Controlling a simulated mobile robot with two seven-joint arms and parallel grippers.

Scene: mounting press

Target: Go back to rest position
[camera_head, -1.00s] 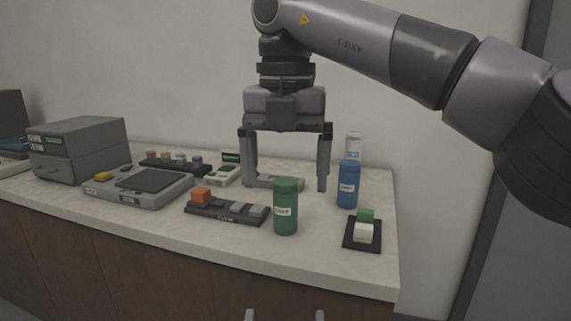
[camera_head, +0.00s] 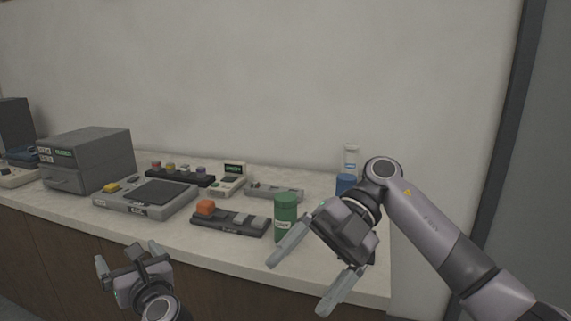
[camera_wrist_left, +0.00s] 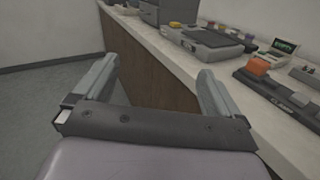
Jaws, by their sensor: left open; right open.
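My right gripper (camera_head: 315,278) is open and empty in the head view, in front of the counter's front right part. Its fingers point down and to the left, and it covers part of the counter behind it. My left gripper (camera_head: 127,258) is open at the lower left of the head view, in front of the counter's wooden front. In the left wrist view its two fingers (camera_wrist_left: 150,85) are wide apart with nothing between them.
The counter (camera_head: 235,252) carries a green bottle (camera_head: 286,212), a partly hidden blue bottle (camera_head: 346,184), a grey flat device (camera_head: 148,197), a grey box unit (camera_head: 87,158) and a dark rack with an orange block (camera_head: 205,207). Floor (camera_wrist_left: 50,115) lies clear left of the counter.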

